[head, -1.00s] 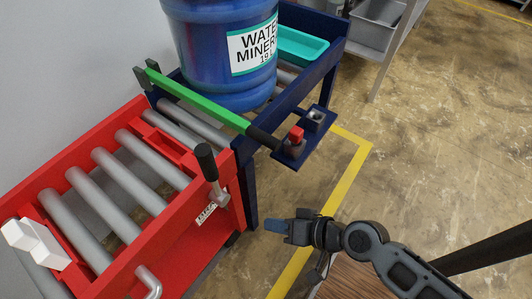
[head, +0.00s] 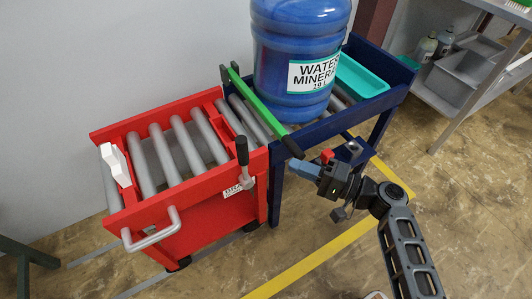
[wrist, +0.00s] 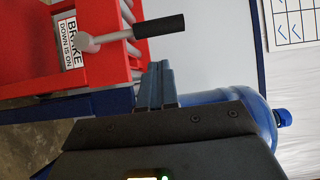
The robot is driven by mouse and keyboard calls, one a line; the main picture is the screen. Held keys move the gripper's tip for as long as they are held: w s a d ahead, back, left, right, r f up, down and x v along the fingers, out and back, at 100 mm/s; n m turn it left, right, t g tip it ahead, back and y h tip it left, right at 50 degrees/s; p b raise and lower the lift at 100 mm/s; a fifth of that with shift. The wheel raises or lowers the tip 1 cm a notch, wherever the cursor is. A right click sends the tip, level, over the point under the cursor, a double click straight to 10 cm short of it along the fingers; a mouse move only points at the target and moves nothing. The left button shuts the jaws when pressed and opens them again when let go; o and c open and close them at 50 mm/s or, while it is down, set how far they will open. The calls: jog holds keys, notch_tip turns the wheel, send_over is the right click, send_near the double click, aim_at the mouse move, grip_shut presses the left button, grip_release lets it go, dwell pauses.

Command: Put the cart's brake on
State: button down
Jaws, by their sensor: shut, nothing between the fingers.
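The red cart (head: 190,215) with grey rollers stands against the end of the blue conveyor. Its brake lever (head: 242,152) has a black grip and points up from a grey pivot on the cart's side; it also shows in the wrist view (wrist: 158,27). The white brake label (wrist: 70,42) beside the pivot reads "BRAKE DOWN IS ON". My gripper (head: 303,170) is shut and empty, to the right of the lever and apart from it. In the wrist view the closed fingers (wrist: 157,84) point toward the cart, below the lever's grip.
A blue water jug (head: 300,50) stands on the blue conveyor (head: 335,122). A green bar (head: 258,103) with a black end crosses the conveyor's cart end, close to my gripper. A teal tray (head: 362,76) lies behind the jug. Open floor lies in front.

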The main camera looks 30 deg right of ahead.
aim_at(244, 163)
jog(key=x, duration=1)
jog(key=shift+p, duration=0.45)
jog(key=shift+a, duration=0.15)
